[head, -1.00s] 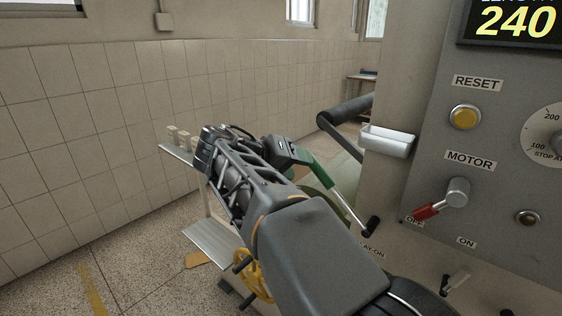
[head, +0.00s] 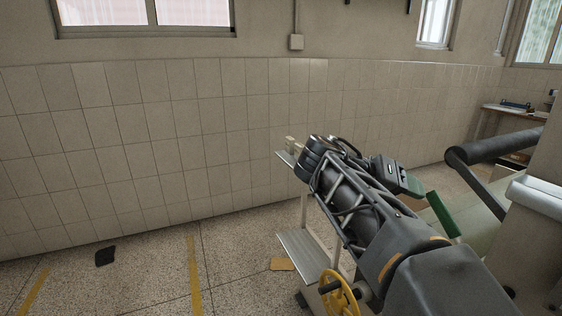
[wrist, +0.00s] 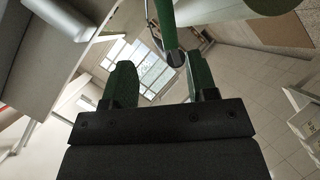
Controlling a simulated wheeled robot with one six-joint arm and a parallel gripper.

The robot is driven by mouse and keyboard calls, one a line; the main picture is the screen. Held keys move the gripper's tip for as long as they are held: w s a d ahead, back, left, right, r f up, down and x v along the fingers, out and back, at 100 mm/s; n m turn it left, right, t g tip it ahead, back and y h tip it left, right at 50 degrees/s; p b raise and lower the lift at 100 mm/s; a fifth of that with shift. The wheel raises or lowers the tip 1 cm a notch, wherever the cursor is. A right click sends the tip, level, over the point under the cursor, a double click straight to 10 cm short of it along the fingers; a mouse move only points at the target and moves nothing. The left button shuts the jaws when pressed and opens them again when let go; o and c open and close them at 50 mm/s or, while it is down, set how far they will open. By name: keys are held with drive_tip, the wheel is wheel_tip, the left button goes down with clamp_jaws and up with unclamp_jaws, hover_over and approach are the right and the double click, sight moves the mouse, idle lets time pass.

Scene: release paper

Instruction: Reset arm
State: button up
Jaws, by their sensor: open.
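My arm reaches from the lower right of the head view up and to the left, bent at its far end. My gripper (head: 414,187) has green fingers that point down and right, near a green bar (head: 440,214) on the machine. In the wrist view my gripper (wrist: 160,75) has its two green fingers well apart. Nothing is clearly held between them. A green bar (wrist: 166,22) shows beyond the fingers. I cannot tell how near it is.
A stand with a metal shelf (head: 312,248) and a yellow handwheel (head: 340,294) are close to my arm. Open speckled floor (head: 140,275) lies at the left, before the tiled wall.

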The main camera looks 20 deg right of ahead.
drive_tip(key=w+a+f+n+t+y+p, duration=0.1)
drive_tip(key=w+a+f+n+t+y, duration=0.1)
drive_tip(key=a+f+n+y, duration=0.3)
drive_tip(key=w+a+f+n+t+y+p, duration=0.1)
drive_tip(key=w+f+n+t, duration=0.1)
drive_tip(key=f, duration=0.5)
drive_tip(key=s+a+f+n+t+y+p, duration=0.1)
drive_tip(key=s+a+y+p, duration=0.1)
drive_tip(key=a, duration=0.4)
drive_tip(key=s+a+f+n+t+y+p, duration=0.1)
drive_tip(key=s+a+f+y+p, duration=0.1)
drive_tip(key=a+y+p, duration=0.3)
drive_tip(key=shift+a, duration=1.05)
drive_tip(key=shift+c, duration=0.5)
